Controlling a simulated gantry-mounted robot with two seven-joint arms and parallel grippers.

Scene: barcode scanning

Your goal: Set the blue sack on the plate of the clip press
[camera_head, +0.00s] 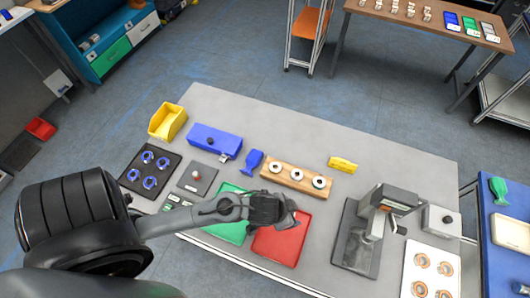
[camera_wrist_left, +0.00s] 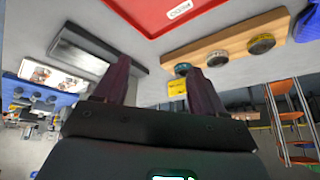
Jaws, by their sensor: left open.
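The blue sack (camera_head: 253,160) lies on the grey table between the blue box and the wooden block with rings. The clip press (camera_head: 390,200) stands on the right part of the table, with its dark plate (camera_head: 352,250) low in front. No sack is seen on the visible part of the plate. My left gripper (camera_head: 282,212) is above the red tray, apart from the sack. In the left wrist view its two fingers (camera_wrist_left: 160,90) are spread with nothing between them. My right gripper is not in view.
A blue box (camera_head: 215,140), a yellow bin (camera_head: 167,122) and a wooden ring block (camera_head: 296,178) surround the sack. A red tray (camera_head: 284,244) and a green tray (camera_head: 228,232) lie at the front. A yellow block (camera_head: 342,164) is at the back.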

